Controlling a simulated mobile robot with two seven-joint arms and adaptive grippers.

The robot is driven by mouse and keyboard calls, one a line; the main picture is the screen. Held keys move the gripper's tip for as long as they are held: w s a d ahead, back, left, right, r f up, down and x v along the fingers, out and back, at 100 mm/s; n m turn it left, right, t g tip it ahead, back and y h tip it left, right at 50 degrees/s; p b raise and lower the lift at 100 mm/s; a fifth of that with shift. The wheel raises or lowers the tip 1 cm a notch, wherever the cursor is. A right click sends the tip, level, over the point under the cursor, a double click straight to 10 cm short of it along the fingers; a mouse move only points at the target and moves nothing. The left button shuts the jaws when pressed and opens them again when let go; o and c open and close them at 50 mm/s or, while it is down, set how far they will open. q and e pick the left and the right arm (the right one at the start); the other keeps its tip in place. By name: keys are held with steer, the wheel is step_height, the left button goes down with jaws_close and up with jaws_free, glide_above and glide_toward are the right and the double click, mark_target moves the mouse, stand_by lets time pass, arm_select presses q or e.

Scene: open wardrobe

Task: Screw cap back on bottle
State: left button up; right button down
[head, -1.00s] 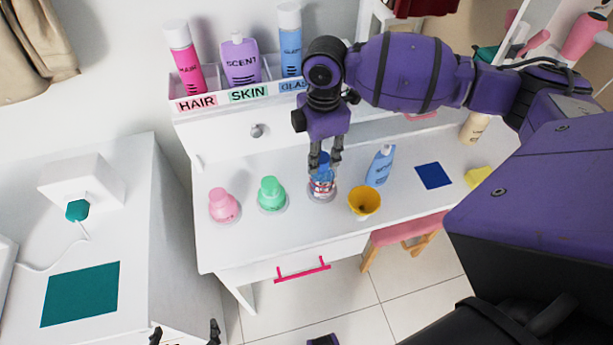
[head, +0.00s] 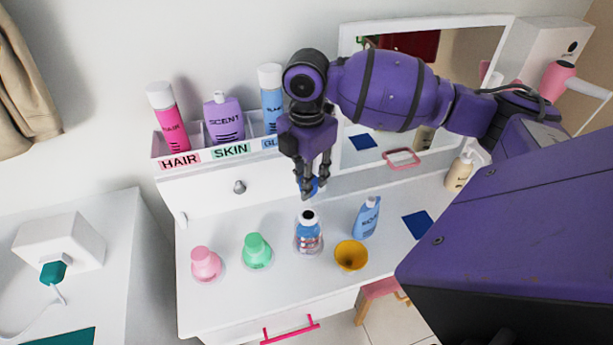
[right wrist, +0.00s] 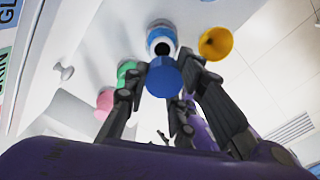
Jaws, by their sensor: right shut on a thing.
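A clear bottle (head: 308,242) with a blue upper part and a red and white label stands upright on the white vanity top. Its dark open mouth shows in the head view and in the right wrist view (right wrist: 161,46). My right gripper (head: 309,190) is above the bottle, pointing down. It is shut on a blue cap, mostly hidden behind its fingers in the head view. In the right wrist view the round blue cap (right wrist: 165,79) sits between the fingertips, apart from the bottle mouth. My left gripper is out of view.
A pink bottle (head: 205,264) and a green bottle (head: 257,251) stand left of the open bottle. A yellow cup (head: 351,256) and a light blue bottle (head: 367,217) stand to its right. Behind are a labelled bottle rack (head: 196,155) and a mirror (head: 460,60).

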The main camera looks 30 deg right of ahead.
steer(key=shift+f+b, duration=0.4)
steer(key=shift+f, duration=2.4)
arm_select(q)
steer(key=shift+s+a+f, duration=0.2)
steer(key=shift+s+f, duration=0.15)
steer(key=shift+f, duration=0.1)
arm_select(e)
steer(key=shift+f, duration=0.1)
arm_select(q)
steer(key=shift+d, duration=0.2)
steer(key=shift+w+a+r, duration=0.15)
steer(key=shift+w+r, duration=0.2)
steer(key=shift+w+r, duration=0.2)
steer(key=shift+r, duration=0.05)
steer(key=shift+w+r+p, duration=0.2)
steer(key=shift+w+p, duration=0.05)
steer(key=shift+p, duration=0.1)
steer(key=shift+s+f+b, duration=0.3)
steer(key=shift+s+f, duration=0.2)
arm_select(e)
steer(key=shift+f, duration=1.55)
